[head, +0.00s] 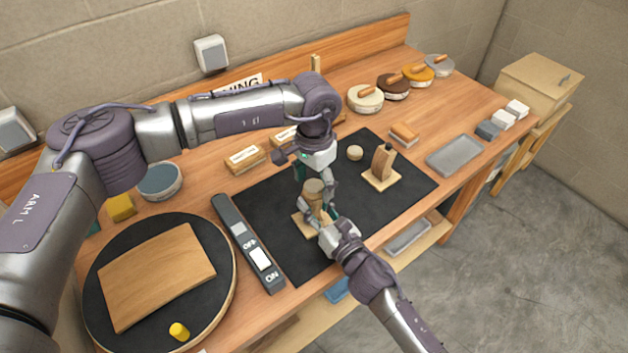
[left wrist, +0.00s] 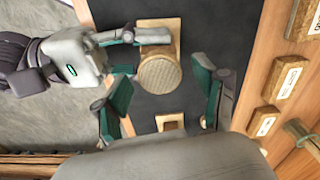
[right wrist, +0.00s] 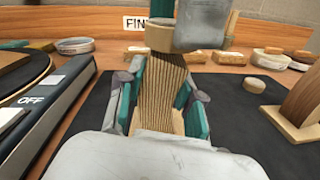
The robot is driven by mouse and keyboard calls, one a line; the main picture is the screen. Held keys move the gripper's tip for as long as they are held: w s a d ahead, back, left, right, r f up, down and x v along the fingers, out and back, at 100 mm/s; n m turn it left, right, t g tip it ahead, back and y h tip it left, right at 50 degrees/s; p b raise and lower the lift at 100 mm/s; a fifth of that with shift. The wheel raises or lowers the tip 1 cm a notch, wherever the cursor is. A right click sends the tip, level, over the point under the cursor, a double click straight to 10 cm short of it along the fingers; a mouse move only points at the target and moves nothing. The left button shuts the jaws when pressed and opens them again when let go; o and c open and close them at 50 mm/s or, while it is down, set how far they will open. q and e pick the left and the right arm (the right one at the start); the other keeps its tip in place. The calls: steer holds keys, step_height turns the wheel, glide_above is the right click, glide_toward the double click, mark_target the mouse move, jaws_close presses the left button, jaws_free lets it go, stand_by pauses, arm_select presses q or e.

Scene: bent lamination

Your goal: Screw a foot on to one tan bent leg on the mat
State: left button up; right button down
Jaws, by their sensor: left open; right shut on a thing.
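A tan bent leg (head: 311,203) of layered strips stands upright on a light base (head: 303,226) on the black mat (head: 275,205); its layers show in the right wrist view (right wrist: 162,95). My right gripper (head: 322,213) is shut on this leg, one finger on each side. A round tan foot (left wrist: 160,75) sits on the leg's top, also visible in the right wrist view (right wrist: 159,36). Whether its thread is engaged is hidden. My left gripper (head: 314,174) is open just above, fingers on either side of the foot. A loose foot (head: 354,153) lies on the mat.
A brown bent leg (head: 382,160) on its own base stands to the right on the mat. A dark switch bar (head: 240,232) and a round turntable (head: 226,262) with a curved board lie left. Labelled blocks (head: 245,158) and round tins (head: 365,98) line the back.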

arm_select(q)
steer(key=shift+r, duration=2.25)
steer(key=shift+c, duration=0.4)
